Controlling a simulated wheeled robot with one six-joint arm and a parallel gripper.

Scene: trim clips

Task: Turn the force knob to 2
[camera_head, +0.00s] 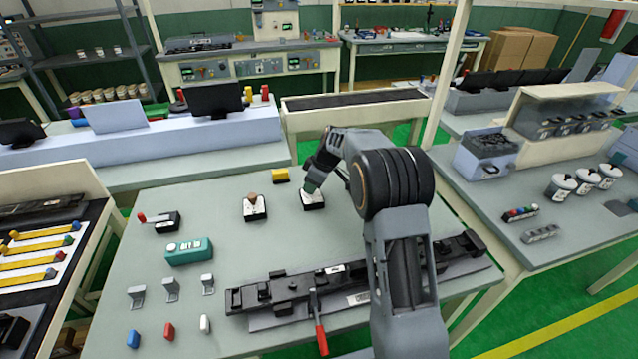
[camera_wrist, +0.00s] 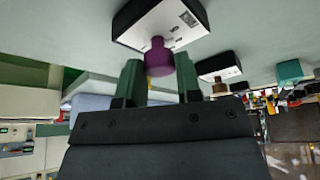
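A purple knob (camera_wrist: 158,58) stands on a small black box with a white labelled face (camera_wrist: 168,27) in the wrist view. The box (camera_head: 314,205) also shows in the head view, under my gripper (camera_head: 311,188). In the wrist view the two green fingers of my gripper (camera_wrist: 159,78) lie on either side of the knob, close against it with no clear gap. A similar box (camera_head: 255,213) with a brown knob (camera_head: 252,198) stands to the left. The scale marks are too small to read, and I cannot tell which knob is the force knob.
A teal box (camera_head: 189,251), a box with a red-handled lever (camera_head: 166,221) and a yellow block (camera_head: 281,175) share the table. A black fixture (camera_head: 290,288) with a red handle lies in front, beneath my arm. Metal clips (camera_head: 171,289) stand at the front left.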

